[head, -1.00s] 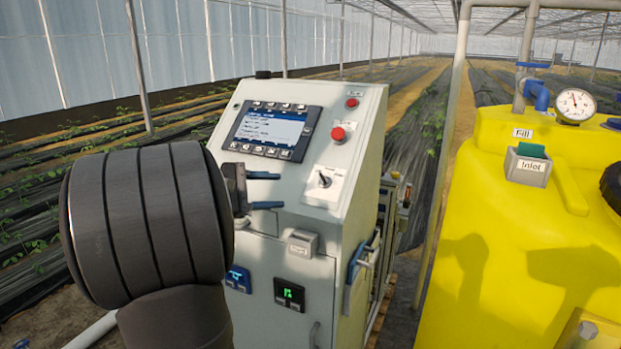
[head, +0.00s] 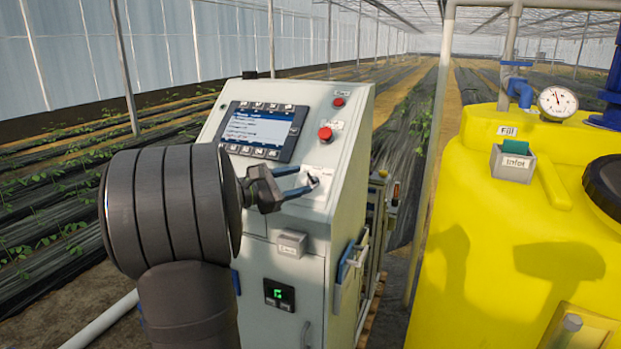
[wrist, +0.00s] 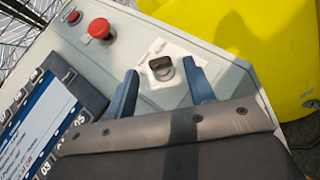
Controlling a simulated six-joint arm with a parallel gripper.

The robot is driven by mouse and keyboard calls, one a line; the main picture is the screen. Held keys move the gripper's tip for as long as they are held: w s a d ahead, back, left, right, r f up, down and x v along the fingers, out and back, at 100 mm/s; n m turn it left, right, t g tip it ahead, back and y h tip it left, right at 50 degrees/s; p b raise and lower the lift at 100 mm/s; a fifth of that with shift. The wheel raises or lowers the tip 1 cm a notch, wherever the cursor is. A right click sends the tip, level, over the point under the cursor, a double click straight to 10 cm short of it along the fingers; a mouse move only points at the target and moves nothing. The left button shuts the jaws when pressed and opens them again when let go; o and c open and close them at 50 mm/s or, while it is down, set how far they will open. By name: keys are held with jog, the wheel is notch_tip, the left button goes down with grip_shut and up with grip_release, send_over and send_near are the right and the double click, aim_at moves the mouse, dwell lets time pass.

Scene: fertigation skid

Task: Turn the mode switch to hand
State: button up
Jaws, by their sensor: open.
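The mode switch (wrist: 161,69) is a dark rotary knob on a white plate, on the sloped face of a grey control cabinet (head: 285,230). In the head view the switch (head: 312,181) shows at the tips of my gripper's fingers. My gripper (head: 305,180) is open, with two blue fingers pointing right toward the knob. In the wrist view the fingers of my gripper (wrist: 160,88) stand on either side of the knob, with a gap to each. I cannot tell how deep they reach around it. The plate's lettering is too small to read.
A red mushroom button (wrist: 99,28) and a smaller red button (wrist: 73,17) sit up the panel from the switch. A screen with keys (head: 262,130) lies left of them. A yellow tank (head: 500,250) stands to the right, apart from the cabinet.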

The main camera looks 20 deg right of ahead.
aim_at(310, 178)
jog(key=shift+w+d, duration=0.2)
jog(key=shift+d, duration=0.9)
jog(key=shift+w+d, duration=0.15)
jog(key=shift+d, duration=0.95)
jog(key=shift+c, duration=0.2)
jog(key=c, duration=1)
